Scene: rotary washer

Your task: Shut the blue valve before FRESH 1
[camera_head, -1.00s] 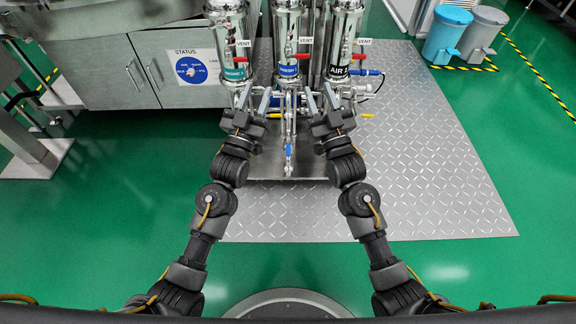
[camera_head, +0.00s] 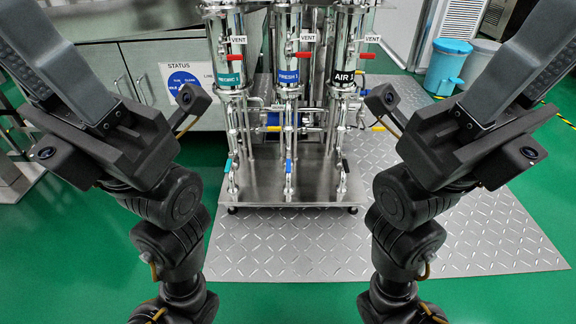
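The FRESH 1 housing (camera_head: 287,50) is a steel cylinder with a blue label, at the middle of the skid. Below it, a small blue valve handle (camera_head: 289,166) stands upright on the centre pipe, near the skid's base plate. My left gripper (camera_head: 55,60) is raised close to the camera at upper left. My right gripper (camera_head: 515,60) is raised likewise at upper right. Both are well apart from the valve. Their fingertips run toward or past the picture edge, so their opening is unclear. I see nothing held.
A teal handle (camera_head: 229,166) and black handle (camera_head: 345,166) flank the blue one. Steel cabinet (camera_head: 140,70) stands left. Checker-plate floor (camera_head: 300,245) in front is clear.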

